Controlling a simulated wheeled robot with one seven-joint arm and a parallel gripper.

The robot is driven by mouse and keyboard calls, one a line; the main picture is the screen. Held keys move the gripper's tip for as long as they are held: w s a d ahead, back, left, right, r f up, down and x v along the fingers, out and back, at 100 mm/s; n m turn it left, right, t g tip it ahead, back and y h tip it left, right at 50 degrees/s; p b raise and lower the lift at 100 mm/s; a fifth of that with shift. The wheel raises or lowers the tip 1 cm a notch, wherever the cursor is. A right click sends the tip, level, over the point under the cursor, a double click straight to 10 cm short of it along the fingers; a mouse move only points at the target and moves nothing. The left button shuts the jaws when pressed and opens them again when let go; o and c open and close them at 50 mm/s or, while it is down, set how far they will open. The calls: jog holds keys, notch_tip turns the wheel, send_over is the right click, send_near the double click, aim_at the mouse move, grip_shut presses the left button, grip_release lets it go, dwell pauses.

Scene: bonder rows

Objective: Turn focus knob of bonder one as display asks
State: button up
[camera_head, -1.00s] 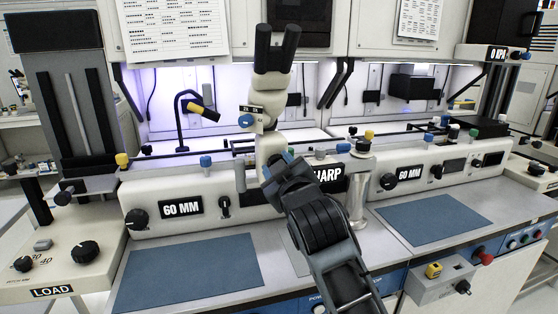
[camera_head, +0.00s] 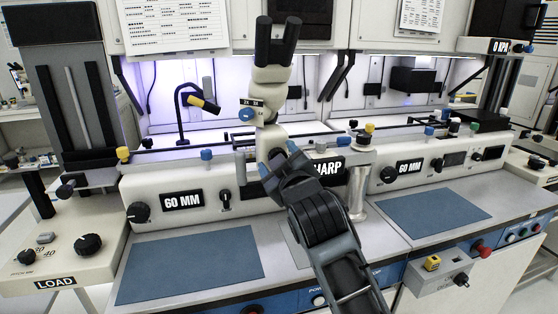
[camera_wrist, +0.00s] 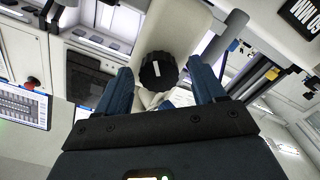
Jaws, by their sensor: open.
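Bonder one's white microscope head (camera_head: 272,100) stands upright behind my arm, with black eyepieces on top. A black ridged knob with a white mark (camera_wrist: 158,72), seemingly the focus knob, shows on a white body in the wrist view. My gripper (camera_head: 277,160) is open at the microscope's lower body. In the wrist view my gripper's blue fingers (camera_wrist: 163,92) stand apart on either side of the knob; I cannot tell whether they touch it. The black display (camera_head: 330,168) is partly hidden by my arm; only the letters "HARP" read clearly.
A "60 MM" display (camera_head: 182,201) and a black knob (camera_head: 138,212) are on the panel to the left. Blue mats (camera_head: 190,268) lie on the bench. A metal post (camera_head: 357,190) stands just right of my arm. A bent lamp (camera_head: 190,100) stands at left.

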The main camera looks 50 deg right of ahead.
jog(key=b+v, duration=0.1)
jog(key=v, duration=0.6)
jog(key=shift+s+a, duration=0.2)
jog(key=shift+s, duration=0.15)
dwell(0.4)
jog(key=s+a+f+n+y, duration=0.2)
jog(key=s+a+f+y, duration=0.4)
jog(key=s+a+f, duration=0.7)
jog(key=s+a+f+m+y, duration=0.1)
jog(key=s+a+y, duration=0.1)
jog(key=s, duration=0.7)
jog(key=s+a+f+m+y, duration=0.1)
jog(key=s+a+y, duration=0.1)
jog(key=s, duration=0.7)
jog(key=shift+a+f, duration=0.35)
jog(key=shift+a, duration=0.4)
